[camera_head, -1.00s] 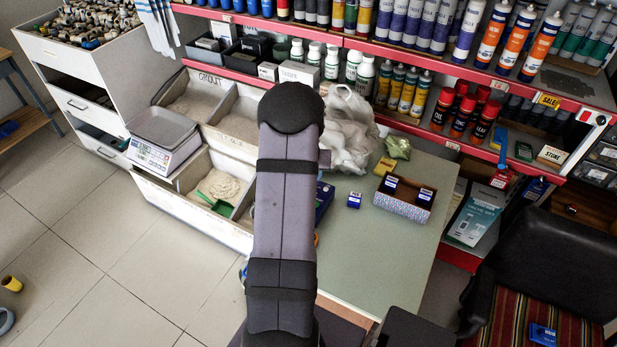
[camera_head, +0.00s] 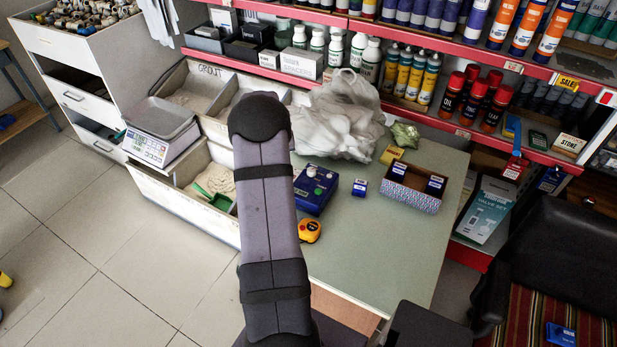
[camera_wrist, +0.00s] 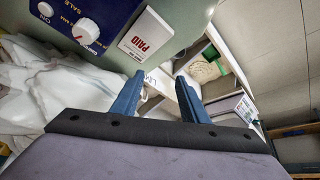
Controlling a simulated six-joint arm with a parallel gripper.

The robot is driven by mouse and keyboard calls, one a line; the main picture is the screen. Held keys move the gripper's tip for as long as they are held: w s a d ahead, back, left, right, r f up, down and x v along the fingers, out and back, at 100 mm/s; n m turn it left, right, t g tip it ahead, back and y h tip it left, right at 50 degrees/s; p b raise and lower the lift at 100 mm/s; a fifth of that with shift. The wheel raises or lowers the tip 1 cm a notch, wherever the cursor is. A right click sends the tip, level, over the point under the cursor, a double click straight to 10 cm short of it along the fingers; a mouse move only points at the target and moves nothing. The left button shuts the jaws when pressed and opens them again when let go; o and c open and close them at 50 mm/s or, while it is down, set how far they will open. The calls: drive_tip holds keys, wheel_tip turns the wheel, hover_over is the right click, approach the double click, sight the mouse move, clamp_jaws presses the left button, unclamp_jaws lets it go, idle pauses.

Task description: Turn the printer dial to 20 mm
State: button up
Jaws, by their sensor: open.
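The printer (camera_head: 316,189) is a small blue box on the green-topped table, just right of my arm in the head view. In the wrist view its blue panel (camera_wrist: 118,14) shows at the top left, with a white round dial (camera_wrist: 86,31) and a smaller white knob (camera_wrist: 45,9). Some panel lettering shows, but I cannot tell the dial's setting. My gripper (camera_wrist: 158,78) is open and empty, its two blue fingers apart. In the wrist view the dial is above and left of the fingers, not touching them. In the head view my arm hides the gripper.
A white PAID card (camera_wrist: 146,34) lies beside the panel. A yellow tape measure (camera_head: 309,231), a small blue box (camera_head: 360,187) and a patterned carton (camera_head: 410,198) are on the table. Crumpled plastic bags (camera_head: 340,120) lie behind the printer. The table's front right is clear.

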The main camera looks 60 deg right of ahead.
wheel_tip(320, 180, up, 3)
drive_tip(key=d+m+g, duration=0.1)
drive_tip(key=d+m, duration=0.1)
drive_tip(key=m, duration=0.1)
drive_tip(key=m+g+y, duration=0.1)
drive_tip(key=m+g, duration=0.4)
drive_tip(key=m, duration=0.8)
approach(311, 170)
drive_tip(key=shift+d+f+m, duration=0.2)
drive_tip(key=shift+d+m, duration=0.05)
drive_tip(key=shift+m, duration=0.05)
drive_tip(key=shift+s+f, duration=0.1)
drive_tip(key=shift+p+x, duration=1.15)
drive_tip(key=shift+x, duration=2.45)
